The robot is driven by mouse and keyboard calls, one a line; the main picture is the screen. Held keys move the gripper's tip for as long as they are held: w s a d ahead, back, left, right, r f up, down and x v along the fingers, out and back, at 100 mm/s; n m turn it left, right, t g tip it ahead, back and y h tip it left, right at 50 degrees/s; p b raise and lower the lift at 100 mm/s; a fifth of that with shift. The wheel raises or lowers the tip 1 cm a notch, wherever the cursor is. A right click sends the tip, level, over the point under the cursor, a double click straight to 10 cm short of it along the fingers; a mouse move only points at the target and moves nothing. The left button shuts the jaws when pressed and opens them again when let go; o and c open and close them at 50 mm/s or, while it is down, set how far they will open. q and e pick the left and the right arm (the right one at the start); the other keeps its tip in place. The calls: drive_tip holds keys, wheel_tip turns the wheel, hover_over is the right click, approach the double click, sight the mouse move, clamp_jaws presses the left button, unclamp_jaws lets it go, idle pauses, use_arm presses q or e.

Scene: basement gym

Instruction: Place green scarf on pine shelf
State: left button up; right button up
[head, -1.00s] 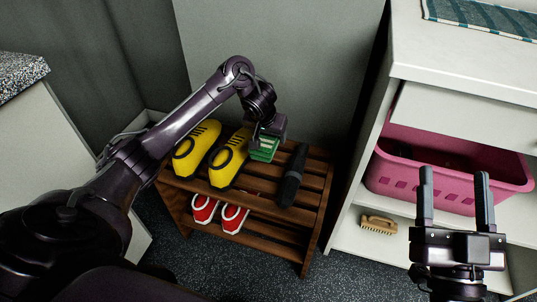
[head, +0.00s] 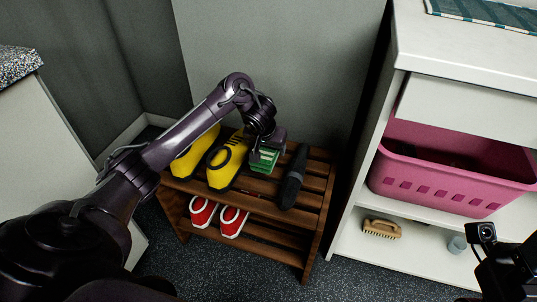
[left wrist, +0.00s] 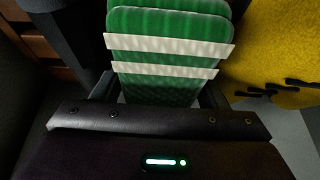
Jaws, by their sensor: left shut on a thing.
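The green scarf (head: 264,160) is folded, with white stripes. It is at the top of the brown wooden slatted shelf (head: 312,208), between a yellow shoe and a dark rolled object. My left gripper (head: 267,148) is above the scarf and shut on it. In the left wrist view the scarf (left wrist: 168,60) sits between the fingers. Whether it touches the slats cannot be told.
Yellow shoes (head: 228,164) stand left of the scarf, and a dark rolled object (head: 293,178) lies right of it. Red shoes (head: 232,220) are on the lower tier. A white cabinet at right holds a pink basket (head: 440,185), a brush (head: 381,228) and a grey cup (head: 457,244).

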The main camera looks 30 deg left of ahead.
use_arm(q)
wheel_tip(320, 180, down, 3)
drive_tip(key=shift+b, duration=0.55)
drive_tip(key=shift+r, duration=0.15)
drive_tip(key=o, duration=0.7)
drive_tip(key=shift+f, duration=0.2)
drive_tip(key=shift+o, duration=0.4)
drive_tip(key=shift+r, duration=0.15)
